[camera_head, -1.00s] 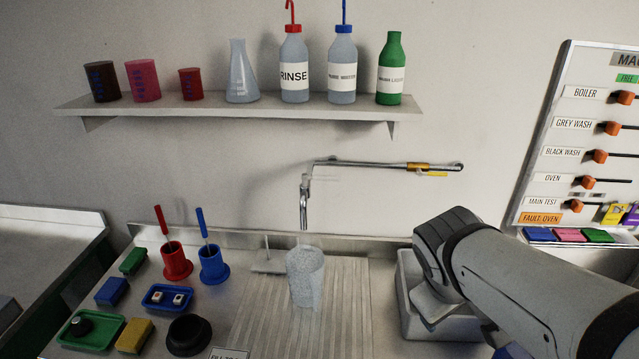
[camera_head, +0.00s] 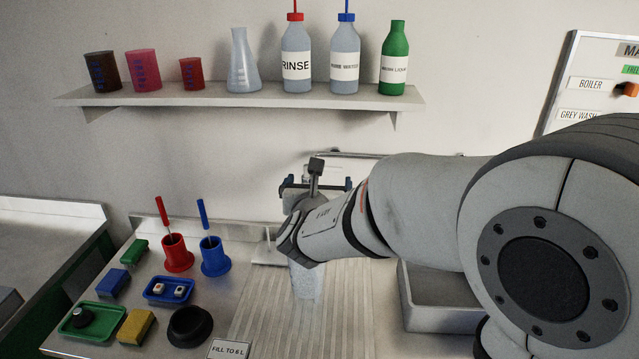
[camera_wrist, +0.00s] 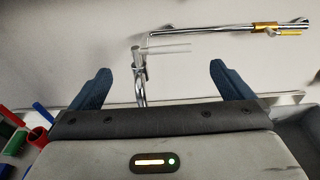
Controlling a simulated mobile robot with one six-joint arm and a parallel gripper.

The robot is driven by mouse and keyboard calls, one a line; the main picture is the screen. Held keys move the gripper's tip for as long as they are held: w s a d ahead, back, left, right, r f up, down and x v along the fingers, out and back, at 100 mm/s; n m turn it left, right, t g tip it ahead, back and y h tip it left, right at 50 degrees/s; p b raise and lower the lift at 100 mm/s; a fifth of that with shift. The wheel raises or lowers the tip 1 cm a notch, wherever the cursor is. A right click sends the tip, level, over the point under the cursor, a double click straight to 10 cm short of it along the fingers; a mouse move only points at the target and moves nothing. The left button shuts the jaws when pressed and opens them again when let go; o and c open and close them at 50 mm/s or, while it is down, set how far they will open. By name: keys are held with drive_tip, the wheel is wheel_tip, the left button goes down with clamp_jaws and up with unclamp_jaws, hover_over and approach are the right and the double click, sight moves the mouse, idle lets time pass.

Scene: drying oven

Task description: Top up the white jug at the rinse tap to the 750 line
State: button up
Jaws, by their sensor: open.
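The white jug (camera_head: 307,281) stands on the ribbed drainer below the tap in the head view. My arm hides its top, and I cannot see its level or lines. The rinse tap is mostly hidden there, with part of its pipe (camera_head: 345,154) showing. In the wrist view the tap's chrome spout (camera_wrist: 139,66) hangs down, and its pipe runs right to a brass section with a yellow lever (camera_wrist: 288,33). My gripper (camera_head: 317,183) is open and empty, above the jug. In the wrist view its blue fingers (camera_wrist: 160,70) point toward the wall, with the spout appearing between them.
A shelf (camera_head: 240,101) with bottles and beakers runs above. Left of the drainer are red (camera_head: 177,255) and blue (camera_head: 213,262) pots with brushes, small trays and a black bowl (camera_head: 190,326). A grey basin (camera_head: 440,318) is at right. A "FILL TO" card (camera_head: 230,350) lies in front.

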drive_tip(key=w+f+p, duration=0.1)
drive_tip(key=w+p, duration=0.1)
drive_tip(key=w, duration=0.5)
drive_tip(key=shift+w+d, duration=0.2)
drive_tip(key=shift+c, duration=0.2)
drive_tip(key=c, duration=0.8)
drive_tip(key=m+h+p, duration=0.2)
drive_tip(key=h, duration=0.1)
drive_tip(key=s+a+m+h+p, duration=0.1)
drive_tip(key=shift+g+h, duration=0.3)
drive_tip(key=shift+g, duration=0.1)
drive_tip(key=shift+m, duration=0.3)
